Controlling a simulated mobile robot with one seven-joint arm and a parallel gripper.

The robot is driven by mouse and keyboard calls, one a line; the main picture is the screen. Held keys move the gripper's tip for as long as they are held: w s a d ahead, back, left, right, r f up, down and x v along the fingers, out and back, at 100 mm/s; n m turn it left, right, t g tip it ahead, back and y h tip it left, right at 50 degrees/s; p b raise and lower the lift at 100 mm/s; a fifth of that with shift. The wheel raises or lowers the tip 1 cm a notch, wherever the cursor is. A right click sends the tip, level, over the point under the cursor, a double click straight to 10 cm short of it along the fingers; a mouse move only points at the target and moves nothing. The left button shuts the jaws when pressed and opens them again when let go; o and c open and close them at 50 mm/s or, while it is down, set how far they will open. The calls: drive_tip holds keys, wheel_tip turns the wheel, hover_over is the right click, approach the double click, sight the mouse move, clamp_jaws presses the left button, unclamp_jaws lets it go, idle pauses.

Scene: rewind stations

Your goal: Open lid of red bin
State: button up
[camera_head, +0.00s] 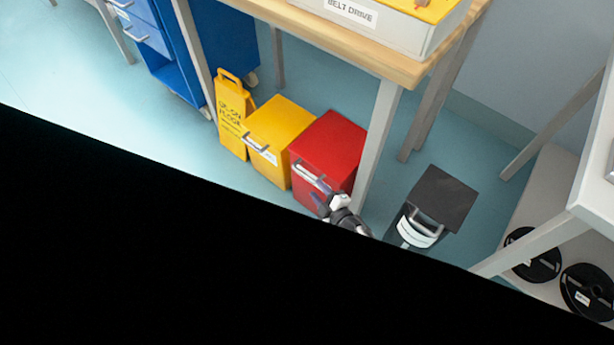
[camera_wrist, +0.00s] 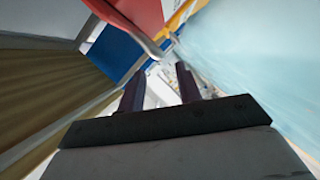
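The red bin (camera_head: 335,138) stands on the floor under the wooden table, and its lid looks closed. A light grey handle (camera_head: 308,174) runs across its front, near the top edge. My gripper (camera_head: 321,198) is at the front of the red bin, just below the handle. In the wrist view the two dark fingers (camera_wrist: 159,72) are apart with nothing between them. The bin's red surface (camera_wrist: 135,12) and curved handle (camera_wrist: 148,41) show just ahead of the fingertips. I cannot tell whether the fingers touch the handle.
A yellow bin (camera_head: 283,120) stands left of the red bin, with a yellow floor sign (camera_head: 232,118) beyond it. A table leg (camera_head: 380,135) rises close on the right. A dark bin (camera_head: 443,197) stands further right. Black reels (camera_head: 530,257) lie on a low shelf.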

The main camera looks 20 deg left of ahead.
drive_tip(key=shift+b+x, duration=0.4)
drive_tip(key=shift+x, duration=3.6)
drive_tip(key=shift+c, duration=0.4)
clamp_jaws()
